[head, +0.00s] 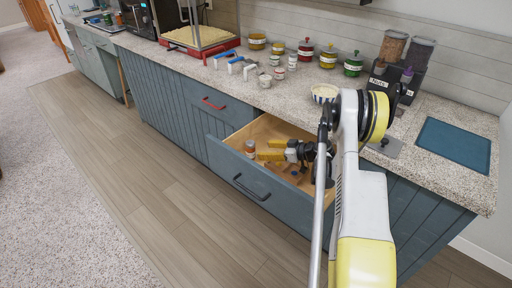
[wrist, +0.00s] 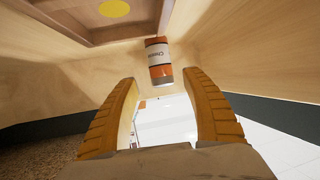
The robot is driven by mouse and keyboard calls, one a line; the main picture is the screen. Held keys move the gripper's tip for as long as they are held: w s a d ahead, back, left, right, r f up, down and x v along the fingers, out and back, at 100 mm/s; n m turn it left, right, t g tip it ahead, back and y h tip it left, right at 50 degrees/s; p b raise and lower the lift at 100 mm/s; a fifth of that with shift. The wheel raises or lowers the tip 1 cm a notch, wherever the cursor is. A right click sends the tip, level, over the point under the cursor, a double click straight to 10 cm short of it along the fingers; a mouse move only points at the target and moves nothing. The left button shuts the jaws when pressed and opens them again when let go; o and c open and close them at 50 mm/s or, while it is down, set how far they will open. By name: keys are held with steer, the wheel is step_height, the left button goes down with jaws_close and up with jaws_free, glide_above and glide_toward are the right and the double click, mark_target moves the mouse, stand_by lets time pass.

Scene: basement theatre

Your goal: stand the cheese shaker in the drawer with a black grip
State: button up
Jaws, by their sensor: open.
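The drawer (head: 243,190) with a black grip (head: 250,187) is pulled open below the counter. The cheese shaker (head: 250,148), with an orange-brown body and white label, looks upright inside it, near the left end. In the wrist view the cheese shaker (wrist: 159,62) is just beyond the fingertips, centred between them, with its label showing. My gripper (head: 263,149) is inside the drawer, to the right of the shaker, with its yellow fingers pointing at it. The fingers (wrist: 158,80) are spread and nothing is between them. The shaker's base is hard to make out.
A shut drawer with a red grip (head: 213,104) is to the left. The counter (head: 225,85) above holds several lidded jars, small pots, blue-and-white items, a bowl (head: 324,93), dispensers (head: 390,50) and a blue mat (head: 453,145). The wooden floor (head: 170,180) in front is clear.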

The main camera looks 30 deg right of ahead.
steer(key=v, duration=0.3)
steer(key=shift+s+r+p, duration=0.25)
steer(key=shift+p, duration=0.1)
steer(key=s+a+r+m+g+h, duration=0.2)
steer(key=s+a+r+m+g, duration=0.15)
steer(key=a+r, duration=1.35)
steer(key=s+a+r+g+h, duration=0.1)
steer(key=s+a+r, duration=0.2)
steer(key=s, duration=0.2)
steer(key=s+a+r+h, duration=0.1)
steer(key=s+a+r, duration=0.2)
steer(key=s+r, duration=0.15)
steer(key=s+a+m+h, duration=0.1)
steer(key=s+a, duration=0.1)
steer(key=s, duration=0.6)
steer(key=s+a+m+h, duration=0.1)
steer(key=s, duration=0.7)
steer(key=shift+s+a+f+h, duration=0.15)
steer(key=shift+s+a+h, duration=0.1)
steer(key=shift+a+h, duration=0.15)
steer(key=shift+m, duration=0.25)
